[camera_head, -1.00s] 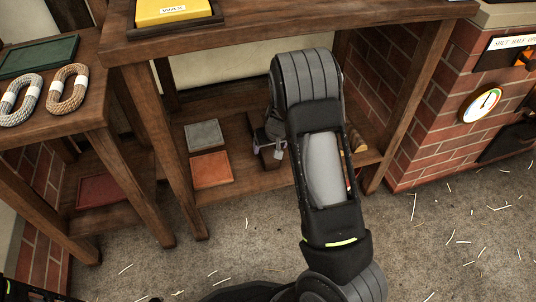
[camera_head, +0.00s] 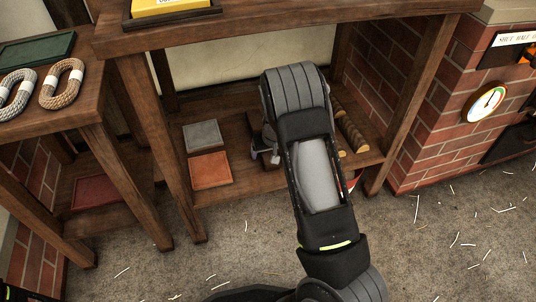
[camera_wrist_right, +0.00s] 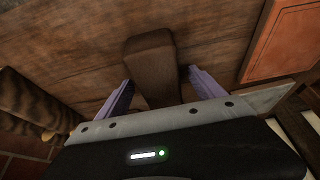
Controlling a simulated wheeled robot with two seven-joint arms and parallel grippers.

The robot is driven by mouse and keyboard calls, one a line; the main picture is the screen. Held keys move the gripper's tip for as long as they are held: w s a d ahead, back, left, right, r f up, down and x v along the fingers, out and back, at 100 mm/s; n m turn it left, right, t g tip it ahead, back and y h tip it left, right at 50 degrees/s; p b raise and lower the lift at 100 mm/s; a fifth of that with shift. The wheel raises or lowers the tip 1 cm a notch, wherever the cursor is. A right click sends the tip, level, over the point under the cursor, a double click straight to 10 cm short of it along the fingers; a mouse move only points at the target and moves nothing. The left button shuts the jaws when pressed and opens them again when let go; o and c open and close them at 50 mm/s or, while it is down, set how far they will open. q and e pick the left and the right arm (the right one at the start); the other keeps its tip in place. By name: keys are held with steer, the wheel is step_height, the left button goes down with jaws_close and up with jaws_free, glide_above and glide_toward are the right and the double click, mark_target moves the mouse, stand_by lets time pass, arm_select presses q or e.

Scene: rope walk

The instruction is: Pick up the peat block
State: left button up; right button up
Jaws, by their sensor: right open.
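The peat block appears to be the dark brown block (camera_wrist_right: 150,62) on the wooden shelf in the right wrist view. My right gripper (camera_wrist_right: 158,80) is open, with its two purple fingers on either side of the block's near part, and I see gaps between them. The block's near end is hidden by the gripper body. In the head view, my right gripper (camera_head: 264,156) is low over the lower shelf, and my arm hides most of the block (camera_head: 256,122). My left gripper is not in view.
A grey slab (camera_head: 202,135) and an orange slab (camera_head: 211,169) lie left of the block on the shelf (camera_head: 240,182). Brown rolls (camera_head: 352,132) lie to the right. Table legs and a brick wall (camera_head: 440,150) bound the space. The upper tabletop (camera_head: 290,22) overhangs it.

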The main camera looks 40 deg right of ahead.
steer(key=c, duration=1.6)
steer(key=shift+r, duration=0.15)
step_height(320, 180, up, 10)
steer(key=p, duration=0.5)
